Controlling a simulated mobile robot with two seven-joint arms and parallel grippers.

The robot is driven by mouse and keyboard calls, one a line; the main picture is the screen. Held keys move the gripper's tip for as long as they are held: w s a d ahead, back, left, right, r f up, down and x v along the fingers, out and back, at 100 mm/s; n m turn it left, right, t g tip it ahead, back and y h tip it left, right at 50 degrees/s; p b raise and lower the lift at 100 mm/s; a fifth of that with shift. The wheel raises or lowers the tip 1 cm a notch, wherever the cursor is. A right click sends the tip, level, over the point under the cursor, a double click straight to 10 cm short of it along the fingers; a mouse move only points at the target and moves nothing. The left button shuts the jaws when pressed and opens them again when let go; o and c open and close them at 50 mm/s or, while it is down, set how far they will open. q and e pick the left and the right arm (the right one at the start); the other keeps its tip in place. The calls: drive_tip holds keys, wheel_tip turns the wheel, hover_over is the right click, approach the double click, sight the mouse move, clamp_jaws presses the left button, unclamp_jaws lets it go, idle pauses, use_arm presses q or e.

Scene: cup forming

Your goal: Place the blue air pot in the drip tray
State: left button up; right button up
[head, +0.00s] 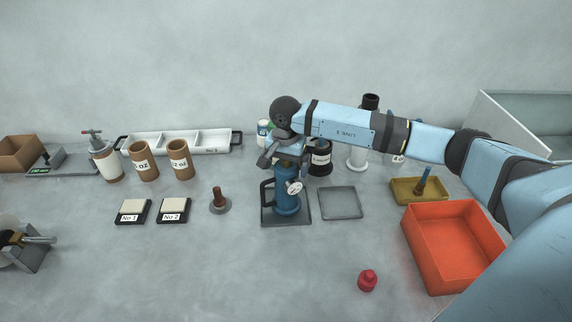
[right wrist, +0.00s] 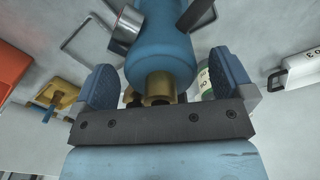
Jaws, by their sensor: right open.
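The blue air pot (head: 287,193) stands upright on a dark square tray (head: 303,219), which looks like the drip tray. The pot has a black handle on its left and a white tag on its right. My right gripper (head: 286,158) is at the top of the pot, coming from above. In the right wrist view the gripper (right wrist: 167,83) is open, and the pot's blue body (right wrist: 160,45) and brass-coloured neck show between its fingers. Whether the fingers touch the pot cannot be told. My left gripper is not in view.
An empty grey tray (head: 340,203) lies just right of the pot. An orange bin (head: 452,283) and a mustard tray (head: 418,196) are further right. A red knob-like piece (head: 367,281) lies in front. Brown cups (head: 144,161) and black-based blocks (head: 133,211) stand left.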

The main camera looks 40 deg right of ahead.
drive_tip(key=shift+r, duration=0.3)
wheel_tip(320, 180, up, 12)
drive_tip(key=shift+f+b, duration=0.15)
drive_tip(key=shift+b, duration=0.8)
